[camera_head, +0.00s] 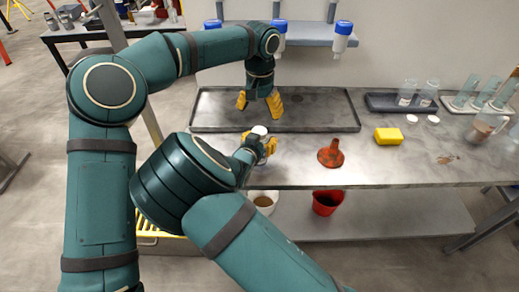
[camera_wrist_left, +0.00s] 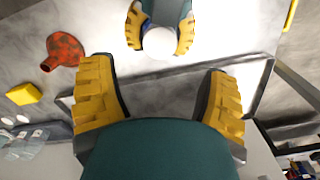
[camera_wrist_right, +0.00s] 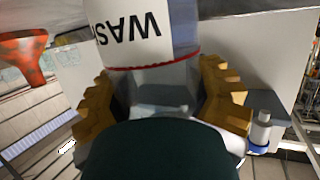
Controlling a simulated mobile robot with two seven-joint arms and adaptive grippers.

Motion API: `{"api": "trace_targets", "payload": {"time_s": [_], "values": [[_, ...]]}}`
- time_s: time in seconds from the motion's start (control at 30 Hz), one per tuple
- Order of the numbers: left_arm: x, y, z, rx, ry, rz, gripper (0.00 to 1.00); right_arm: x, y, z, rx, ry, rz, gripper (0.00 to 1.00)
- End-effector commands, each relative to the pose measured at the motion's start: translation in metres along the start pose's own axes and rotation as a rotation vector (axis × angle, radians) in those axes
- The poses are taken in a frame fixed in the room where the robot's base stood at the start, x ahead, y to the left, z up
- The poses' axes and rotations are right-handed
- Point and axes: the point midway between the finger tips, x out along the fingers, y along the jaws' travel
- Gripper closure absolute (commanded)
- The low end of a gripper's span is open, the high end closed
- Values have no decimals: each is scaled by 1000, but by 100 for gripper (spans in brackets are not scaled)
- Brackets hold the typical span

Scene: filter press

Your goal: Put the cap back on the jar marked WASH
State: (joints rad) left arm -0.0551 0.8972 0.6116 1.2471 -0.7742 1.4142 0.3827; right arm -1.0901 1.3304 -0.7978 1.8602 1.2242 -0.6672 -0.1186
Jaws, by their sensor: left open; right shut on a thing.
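The jar marked WASH (camera_wrist_right: 130,35) appears upside down in the right wrist view, its label just beyond the fingertips. My right gripper (camera_wrist_right: 155,88) is shut on the pale part of the jar beside the label. In the head view the right gripper (camera_head: 262,145) is at the bench's front edge, with a white round top (camera_head: 260,130) between its fingers. That top also shows in the left wrist view (camera_wrist_left: 160,42); I cannot tell whether it is a cap. My left gripper (camera_head: 260,101) is open and empty, above the tray. Two white caps (camera_head: 412,118) (camera_head: 433,119) lie on the bench at right.
A shallow dark tray (camera_head: 325,126) lies behind my right gripper. A red funnel (camera_head: 331,153) and yellow sponge (camera_head: 388,136) are to the right. Two jars (camera_head: 407,92) (camera_head: 431,92) stand in a small tray. Blue-topped bottles (camera_head: 342,42) hang above. A red bucket (camera_head: 325,203) is below.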

Motion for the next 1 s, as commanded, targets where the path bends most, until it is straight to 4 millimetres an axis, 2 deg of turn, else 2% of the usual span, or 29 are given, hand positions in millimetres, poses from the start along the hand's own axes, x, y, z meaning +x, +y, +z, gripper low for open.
{"api": "trace_targets", "payload": {"time_s": [0.53,0.7,1.0], "values": [[68,0,0,2,-3,1,24,0,0,0,0,0,0,100],[78,0,0,1,-1,0,24,0,0,0,0,0,0,100],[79,0,0,1,0,0,24,0,0,0,0,-1,0,100]]}}
